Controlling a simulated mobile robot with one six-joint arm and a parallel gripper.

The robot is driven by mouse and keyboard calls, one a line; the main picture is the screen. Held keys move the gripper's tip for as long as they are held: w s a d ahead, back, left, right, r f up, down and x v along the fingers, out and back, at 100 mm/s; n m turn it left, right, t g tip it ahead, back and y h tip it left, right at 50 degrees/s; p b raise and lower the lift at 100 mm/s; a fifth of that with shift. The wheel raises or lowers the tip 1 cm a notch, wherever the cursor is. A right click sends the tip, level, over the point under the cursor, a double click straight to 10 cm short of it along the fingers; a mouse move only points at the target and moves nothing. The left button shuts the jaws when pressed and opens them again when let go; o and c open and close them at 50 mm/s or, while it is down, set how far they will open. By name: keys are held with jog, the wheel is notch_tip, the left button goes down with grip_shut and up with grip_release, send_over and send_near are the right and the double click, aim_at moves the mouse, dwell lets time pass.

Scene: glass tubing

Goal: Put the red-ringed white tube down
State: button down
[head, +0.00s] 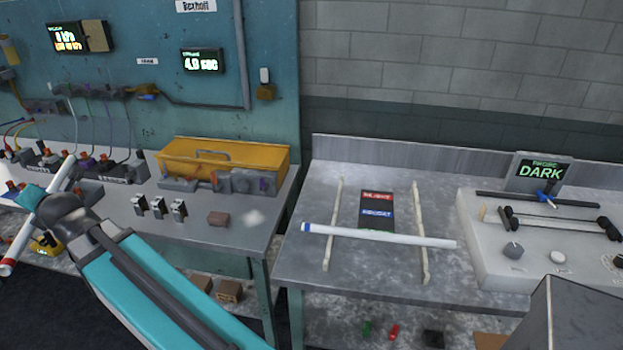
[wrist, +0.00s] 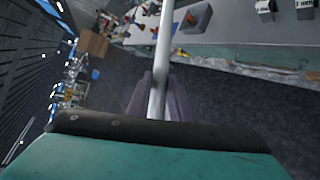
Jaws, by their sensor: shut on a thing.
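The red-ringed white tube (head: 22,240) is at the far left of the head view, slanted, with a red ring near its lower end. My gripper is hidden there behind my arm's teal wrist. In the wrist view my gripper (wrist: 160,100) is shut on the tube (wrist: 163,55), which runs up the picture between the two fingers. The tube is held in the air by the left bench's front edge. A blue-ringed white tube (head: 385,236) lies across two pale rails (head: 333,225) on the right table.
The left bench (head: 265,205) holds a yellow toolbox (head: 225,160), small metal clips and cabled connectors. Between the rails is a dark card (head: 377,198) with red and blue labels. A pale fixture block (head: 475,240) with a DARK display (head: 541,172) stands at right.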

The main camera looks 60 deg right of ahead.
jog(key=shift+a, duration=0.2)
jog(key=s+d+f+m+g+h+b, duration=0.1)
jog(key=s+d+f+m+g+h, duration=0.2)
jog(key=s+d, duration=0.8)
jog(key=s+d+f+m+g+h+b, duration=0.1)
jog(key=s+d+f+m+h+b, duration=0.25)
jog(key=d, duration=1.65)
jog(key=s+d+f+m+g+h, duration=0.3)
jog(key=s+d+m+h, duration=0.25)
jog(key=d, duration=0.95)
jog(key=s+d+f+m+g+h+b, duration=0.1)
jog(key=s+d+f+m+g, duration=0.15)
jog(key=s+d, duration=0.6)
jog(key=s+d+f+m+g+b, duration=0.1)
jog(key=s+d+m+g, duration=0.4)
jog(key=s, duration=0.7)
jog(key=s+d+m+g+y+b, duration=0.1)
jog(key=s+d, duration=0.3)
jog(key=s, duration=0.7)
jog(key=s+d+m+g+b, duration=0.1)
jog(key=s+d+m+g, duration=0.2)
jog(key=s, duration=0.9)
jog(key=shift+s+d+f+g+y, duration=0.2)
jog(key=shift+d+f+g+y, duration=0.25)
jog(key=shift+g, duration=0.3)
